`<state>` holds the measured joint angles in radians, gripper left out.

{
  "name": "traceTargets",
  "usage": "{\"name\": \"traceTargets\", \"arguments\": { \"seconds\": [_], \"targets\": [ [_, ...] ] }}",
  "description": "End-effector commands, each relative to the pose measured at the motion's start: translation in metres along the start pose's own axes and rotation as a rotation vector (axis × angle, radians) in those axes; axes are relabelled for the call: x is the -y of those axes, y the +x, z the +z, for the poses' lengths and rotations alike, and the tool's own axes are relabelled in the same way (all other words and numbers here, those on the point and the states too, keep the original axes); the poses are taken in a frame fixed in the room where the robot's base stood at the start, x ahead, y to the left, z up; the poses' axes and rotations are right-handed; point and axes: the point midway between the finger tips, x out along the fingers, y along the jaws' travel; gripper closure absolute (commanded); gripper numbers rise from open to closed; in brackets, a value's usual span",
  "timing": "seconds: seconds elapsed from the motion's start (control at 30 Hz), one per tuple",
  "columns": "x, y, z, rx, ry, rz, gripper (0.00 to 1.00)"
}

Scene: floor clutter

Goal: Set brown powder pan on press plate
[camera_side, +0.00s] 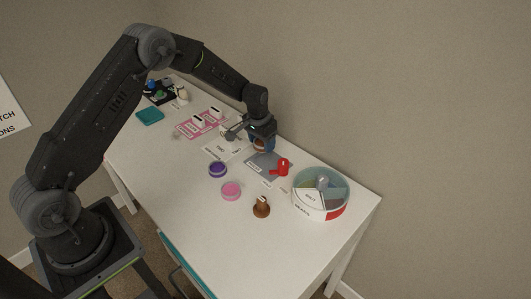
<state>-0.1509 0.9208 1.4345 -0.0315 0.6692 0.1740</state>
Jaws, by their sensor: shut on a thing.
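My gripper (262,144) is over the back part of the grey press plate (254,169). It is shut on a small brown round thing (261,146), which looks like the brown powder pan. The fingers hide part of it, and I cannot tell if it touches the plate or is held just above it. The plate lies flat on the white table, with a red handled tool (281,167) at its right end.
A purple round pan (217,170), a pink one (231,191) and a brown knobbed piece (261,209) stand in front. A round divided tray (318,208) is at right. A pink rack (190,130) and teal block (150,116) are at left. The table's front left is clear.

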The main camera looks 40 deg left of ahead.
Motion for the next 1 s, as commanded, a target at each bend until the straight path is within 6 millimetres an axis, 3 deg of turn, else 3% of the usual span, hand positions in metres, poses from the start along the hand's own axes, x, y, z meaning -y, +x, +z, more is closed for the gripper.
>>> {"name": "traceTargets", "arguments": {
  "seconds": [0.27, 0.5, 1.0],
  "targets": [
    [-0.010, 0.016, -0.004, 0.001, 0.000, 0.000, 0.65],
    [-0.010, 0.047, -0.001, 0.001, 0.000, 0.000, 0.65],
    [-0.010, 0.054, 0.000, -0.001, 0.000, 0.000, 0.65]
  ]
}}
